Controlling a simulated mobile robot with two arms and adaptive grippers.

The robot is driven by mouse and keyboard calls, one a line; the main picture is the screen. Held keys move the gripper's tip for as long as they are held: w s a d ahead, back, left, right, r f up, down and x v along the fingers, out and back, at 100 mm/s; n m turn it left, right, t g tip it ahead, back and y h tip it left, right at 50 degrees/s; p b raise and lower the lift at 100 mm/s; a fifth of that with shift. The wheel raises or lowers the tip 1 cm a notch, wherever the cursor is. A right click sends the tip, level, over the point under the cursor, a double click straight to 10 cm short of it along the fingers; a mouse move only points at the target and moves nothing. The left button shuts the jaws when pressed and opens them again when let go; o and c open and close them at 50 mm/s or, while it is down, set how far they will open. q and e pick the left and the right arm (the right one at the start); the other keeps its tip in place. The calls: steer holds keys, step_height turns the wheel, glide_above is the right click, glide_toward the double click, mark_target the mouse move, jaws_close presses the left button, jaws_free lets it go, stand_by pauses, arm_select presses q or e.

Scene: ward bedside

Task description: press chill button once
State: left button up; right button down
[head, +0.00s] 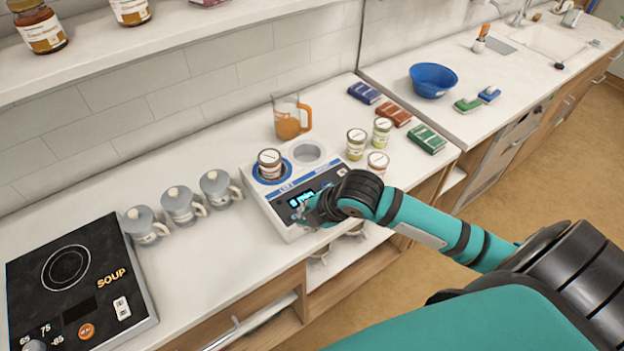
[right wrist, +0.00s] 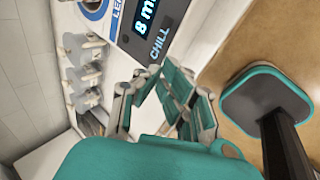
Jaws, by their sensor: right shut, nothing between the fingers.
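The white appliance (head: 262,196) with a dark display panel stands on the counter, with a jar (head: 270,163) in its left round well and an empty right well (head: 307,153). My right gripper (head: 310,212) is shut and empty at the panel's front edge and covers part of it. In the right wrist view, the lit display (right wrist: 146,14) and the CHILL label (right wrist: 160,42) show just beyond my right fingers (right wrist: 155,80). I cannot make out the chill button itself or whether the fingers touch the panel. My left gripper is out of view.
Several grey lidded mugs (head: 180,205) stand left of the appliance, beside a black SOUP hob (head: 75,285). A pitcher (head: 290,117) with orange contents stands behind it. Several jars (head: 356,144) stand close to its right. The counter left of the appliance's front is clear.

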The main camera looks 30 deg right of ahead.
steer(key=w+d+r+n, duration=0.2)
steer(key=w+d+n, duration=0.1)
steer(key=w+d+r+n, duration=0.1)
steer(key=w+d, duration=0.1)
steer(key=shift+r+n, duration=0.2)
steer(key=shift+n, duration=0.1)
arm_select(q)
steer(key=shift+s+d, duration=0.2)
arm_select(e)
steer(key=w+d+r+n+t, duration=0.1)
steer(key=w+d+r+n, duration=0.2)
steer(key=d+r+n, duration=0.1)
steer(key=d+r, duration=0.1)
steer(key=d, duration=0.1)
steer(key=shift+w+d+h, duration=0.35)
steer(key=shift+d+h, duration=0.05)
steer(key=b, duration=0.8)
glide_above(329, 183)
step_height(329, 183, down, 7)
steer(key=shift+r, duration=0.15)
steer(key=shift+f+b, duration=0.35)
steer(key=shift+f, duration=0.7)
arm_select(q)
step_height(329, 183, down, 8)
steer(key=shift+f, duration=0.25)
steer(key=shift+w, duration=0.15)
